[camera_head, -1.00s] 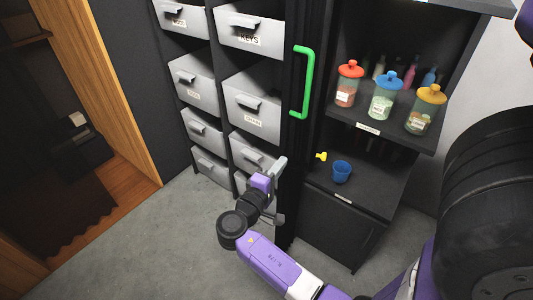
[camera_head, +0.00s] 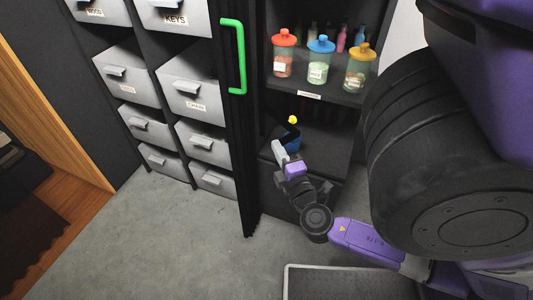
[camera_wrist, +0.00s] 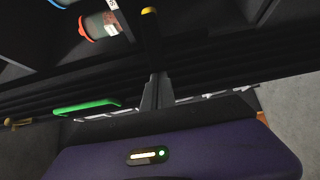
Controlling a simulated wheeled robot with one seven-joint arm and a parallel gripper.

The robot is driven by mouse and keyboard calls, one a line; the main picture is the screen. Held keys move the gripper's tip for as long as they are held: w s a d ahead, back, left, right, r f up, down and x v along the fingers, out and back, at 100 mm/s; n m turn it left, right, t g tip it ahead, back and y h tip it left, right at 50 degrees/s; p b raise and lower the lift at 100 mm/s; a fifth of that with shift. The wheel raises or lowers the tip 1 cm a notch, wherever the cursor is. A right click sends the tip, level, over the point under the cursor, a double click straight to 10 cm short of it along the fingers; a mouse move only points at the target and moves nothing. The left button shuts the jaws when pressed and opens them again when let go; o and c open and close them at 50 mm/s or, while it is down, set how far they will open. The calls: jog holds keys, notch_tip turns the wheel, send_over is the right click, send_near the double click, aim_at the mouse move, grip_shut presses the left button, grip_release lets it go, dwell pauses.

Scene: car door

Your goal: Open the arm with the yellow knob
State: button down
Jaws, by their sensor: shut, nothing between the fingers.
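The yellow knob (camera_head: 293,120) shows small in the lower shelf space of the dark cabinet, just above and behind my gripper (camera_head: 280,150). In the wrist view the yellow knob (camera_wrist: 149,11) tips a narrow dark bar (camera_wrist: 150,38) in line with my fingers. My gripper (camera_wrist: 157,82) is shut and empty there, its fingertips close below the bar; I cannot tell whether they touch. Most of the bar is lost against the dark cabinet in the head view.
A cabinet door with a green handle (camera_head: 240,60) stands left of my gripper. Jars with red (camera_head: 284,60), blue (camera_head: 320,65) and yellow lids (camera_head: 359,72) stand on the shelf above. Grey labelled drawers (camera_head: 190,85) are at left. The grey floor (camera_head: 150,240) in front is clear.

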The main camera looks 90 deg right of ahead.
jog(key=shift+s+d+b, duration=0.3)
jog(key=shift+s, duration=0.5)
